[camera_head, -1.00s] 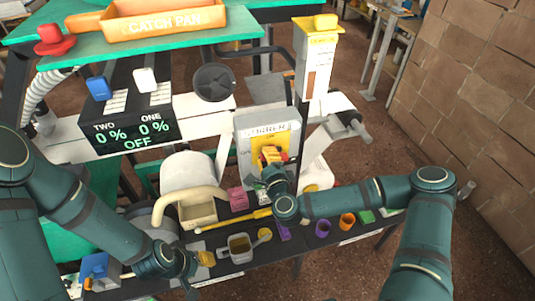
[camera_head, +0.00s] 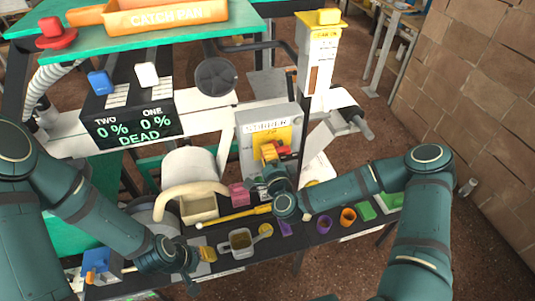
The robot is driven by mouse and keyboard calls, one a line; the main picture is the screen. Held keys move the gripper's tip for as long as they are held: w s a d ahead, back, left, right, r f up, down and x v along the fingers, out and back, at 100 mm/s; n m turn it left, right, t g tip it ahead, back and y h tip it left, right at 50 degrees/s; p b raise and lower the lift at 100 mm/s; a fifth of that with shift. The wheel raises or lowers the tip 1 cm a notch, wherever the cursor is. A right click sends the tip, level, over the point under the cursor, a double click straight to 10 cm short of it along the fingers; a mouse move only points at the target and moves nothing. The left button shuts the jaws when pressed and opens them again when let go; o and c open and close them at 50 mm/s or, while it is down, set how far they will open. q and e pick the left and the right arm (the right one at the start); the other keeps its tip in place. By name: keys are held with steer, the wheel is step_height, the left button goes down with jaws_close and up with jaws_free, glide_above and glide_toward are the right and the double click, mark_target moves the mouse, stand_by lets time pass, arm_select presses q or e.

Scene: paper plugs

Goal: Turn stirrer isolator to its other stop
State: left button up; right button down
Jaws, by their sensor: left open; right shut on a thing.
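The stirrer isolator is a grey box (camera_head: 247,150) with a yellow plate and a red and yellow handle (camera_head: 271,151), standing upright at the middle of the bench. My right gripper (camera_head: 270,165) is at the front of the box, shut on the handle; its fingers are partly hidden by the wrist. The black display box (camera_head: 133,126) at the left reads 0% for TWO and ONE, with DEAD below.
A grey cup (camera_head: 240,243), a yellow stick (camera_head: 233,216), a pink block (camera_head: 239,194) and a beige tray (camera_head: 199,209) crowd the bench. Purple (camera_head: 323,224) and orange (camera_head: 347,216) cups stand at right. An orange catch pan (camera_head: 166,16) is on the green shelf.

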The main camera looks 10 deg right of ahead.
steer(key=shift+d, duration=0.1)
steer(key=c, duration=0.9)
jaws_free()
steer(key=shift+w, duration=0.1)
steer(key=s, duration=1.2)
steer(key=shift+d, duration=0.15)
